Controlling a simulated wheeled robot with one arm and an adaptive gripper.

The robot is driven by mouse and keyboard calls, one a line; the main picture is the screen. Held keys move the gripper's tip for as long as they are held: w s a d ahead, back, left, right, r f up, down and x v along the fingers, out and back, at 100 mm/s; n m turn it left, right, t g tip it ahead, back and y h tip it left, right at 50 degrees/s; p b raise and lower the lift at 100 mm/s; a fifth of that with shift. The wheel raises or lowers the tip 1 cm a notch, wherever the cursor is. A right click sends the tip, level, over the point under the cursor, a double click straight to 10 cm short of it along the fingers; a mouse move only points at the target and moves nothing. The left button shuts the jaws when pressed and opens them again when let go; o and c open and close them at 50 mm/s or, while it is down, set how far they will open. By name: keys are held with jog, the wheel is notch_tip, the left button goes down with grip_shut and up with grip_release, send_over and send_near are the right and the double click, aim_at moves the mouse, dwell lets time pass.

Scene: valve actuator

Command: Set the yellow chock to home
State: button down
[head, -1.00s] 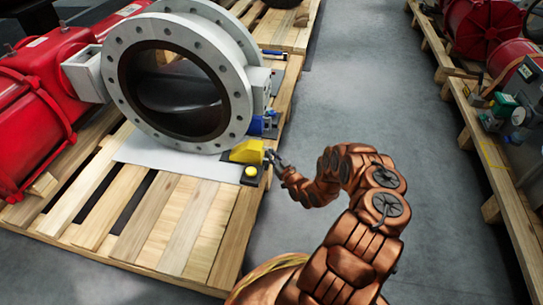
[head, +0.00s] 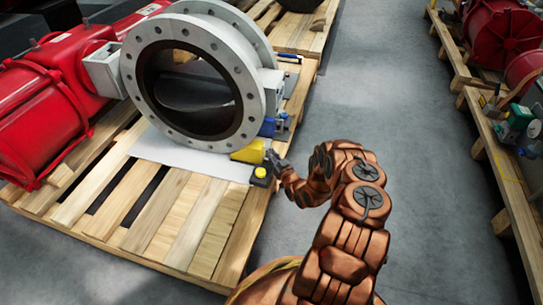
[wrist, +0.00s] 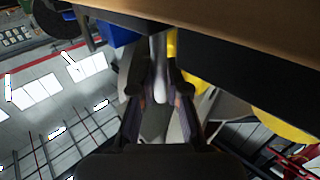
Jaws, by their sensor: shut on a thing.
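The yellow chock (head: 249,152) lies at the foot of the big valve's round grey flange (head: 187,84), on the white sheet's right end. My gripper (head: 272,158) is at its right end, low over the pallet's edge. In the wrist view my gripper's fingers (wrist: 158,90) are closed around a slim pale grey piece (wrist: 159,60), with yellow right behind it. I take this to be part of the chock, but the exact hold is partly hidden by the fingers.
A black box with a yellow round button (head: 260,172) sits just in front of the chock. A blue part (head: 268,127) is behind it. A red actuator (head: 45,110) is at left on the wooden pallet (head: 190,215).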

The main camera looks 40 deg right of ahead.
jog(key=c, duration=1.2)
grip_release()
jog(key=shift+w+a, duration=0.2)
jog(key=shift+o, duration=0.2)
jog(key=shift+s+d, duration=0.1)
jog(key=shift+s, duration=0.5)
jog(key=s+a, duration=0.1)
jog(key=s, duration=1)
jog(key=shift+a, duration=0.35)
